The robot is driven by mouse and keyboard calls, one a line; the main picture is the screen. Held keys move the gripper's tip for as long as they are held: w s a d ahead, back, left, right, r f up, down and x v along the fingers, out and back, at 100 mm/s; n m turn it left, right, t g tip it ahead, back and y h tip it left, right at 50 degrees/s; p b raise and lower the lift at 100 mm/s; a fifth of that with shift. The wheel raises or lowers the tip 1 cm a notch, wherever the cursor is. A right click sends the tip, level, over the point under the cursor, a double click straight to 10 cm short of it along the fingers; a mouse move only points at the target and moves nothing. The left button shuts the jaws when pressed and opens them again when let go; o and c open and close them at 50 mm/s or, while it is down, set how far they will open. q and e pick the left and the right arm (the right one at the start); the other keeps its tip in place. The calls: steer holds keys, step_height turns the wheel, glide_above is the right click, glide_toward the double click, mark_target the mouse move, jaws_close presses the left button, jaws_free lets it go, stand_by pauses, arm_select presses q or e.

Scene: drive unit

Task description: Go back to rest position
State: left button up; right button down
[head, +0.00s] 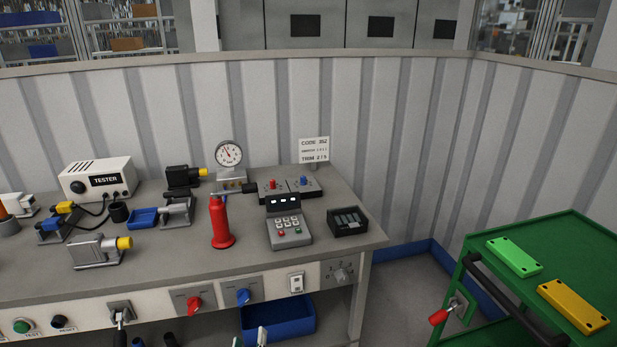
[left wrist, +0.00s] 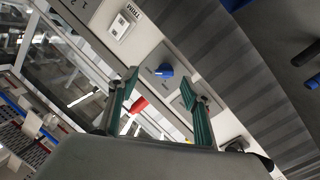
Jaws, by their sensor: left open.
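The tips of my left gripper (head: 250,339) show at the bottom edge of the head view, in front of the blue bin under the bench. In the left wrist view, the two green-sided fingers of my left gripper (left wrist: 160,108) stand wide apart with nothing between them. The blue knob (left wrist: 163,70) and red knob (left wrist: 140,104) of the bench's front panel appear beyond the fingers, with no visible contact. The rest of my left arm is out of the head view. My right gripper shows in neither view.
The bench (head: 170,265) carries a tester (head: 98,180), a red handled tool (head: 220,223), a keypad (head: 288,225) and a gauge (head: 229,155). A blue bin (head: 290,322) sits below. A green cart (head: 540,240) with green and yellow plates stands right; floor shows between.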

arm_select(q)
steer(key=s+a+f+m+g+h, duration=0.1)
steer(key=s+f+m+g, duration=0.1)
steer(key=s+m, duration=0.2)
steer(key=s+a+f+m+g+h, duration=0.1)
steer(key=s+f+m+g, duration=0.1)
steer(key=s, duration=0.8)
steer(key=s+a+f+m+g+h, duration=0.1)
steer(key=s+a+f+m+g, duration=0.1)
steer(key=s+m, duration=0.3)
steer(key=s+g, duration=0.1)
steer(key=s, duration=0.1)
steer(key=shift+s+f+m+h, duration=0.3)
steer(key=shift+f, duration=0.05)
